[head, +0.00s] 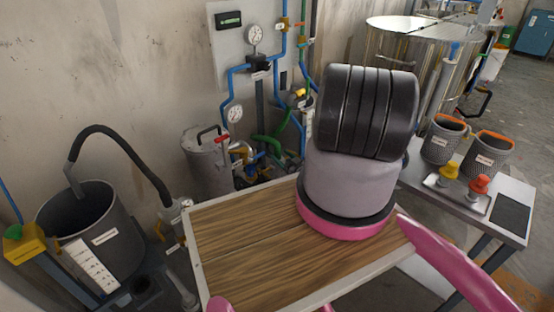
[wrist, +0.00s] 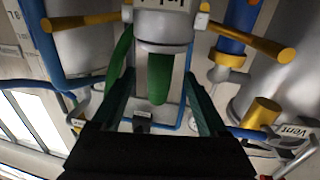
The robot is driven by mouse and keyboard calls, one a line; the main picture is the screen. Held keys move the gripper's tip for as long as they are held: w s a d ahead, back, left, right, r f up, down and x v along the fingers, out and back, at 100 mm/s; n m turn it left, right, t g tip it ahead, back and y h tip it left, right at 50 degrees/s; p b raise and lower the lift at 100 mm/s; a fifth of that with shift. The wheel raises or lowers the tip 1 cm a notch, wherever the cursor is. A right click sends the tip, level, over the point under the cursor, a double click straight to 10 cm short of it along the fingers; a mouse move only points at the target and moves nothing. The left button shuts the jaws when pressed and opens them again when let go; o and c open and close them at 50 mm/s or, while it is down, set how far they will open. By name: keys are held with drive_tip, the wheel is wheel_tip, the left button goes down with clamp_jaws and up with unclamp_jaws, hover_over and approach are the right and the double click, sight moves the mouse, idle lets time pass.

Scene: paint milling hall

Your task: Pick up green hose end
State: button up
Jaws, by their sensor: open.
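In the wrist view a short green hose end (wrist: 160,78) hangs below a grey fitting with a white label. My gripper (wrist: 158,88) is open, its two dark fingers reaching up on either side of the green piece. I see a gap on both sides, and I cannot tell how deep it lies between the fingers. A longer green hose (wrist: 118,57) curves down just left of it. In the head view a green hose (head: 284,128) shows among the wall pipes. There my own arm hides the gripper and the hose end.
Yellow valve handles (wrist: 85,22) (wrist: 252,41) flank the fitting, and blue pipes run close by. A yellow knob (wrist: 262,110) sits beside a "Vent" label at right. In the head view a grey lidded pot (head: 207,165) and a black-hosed bucket (head: 85,225) stand left.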

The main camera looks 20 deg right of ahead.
sight(280, 154)
drive_tip(key=w, duration=0.3)
drive_tip(key=shift+w+a, duration=0.2)
drive_tip(key=shift+a, duration=0.1)
drive_tip(key=shift+c, duration=0.4)
clamp_jaws()
idle(0.8)
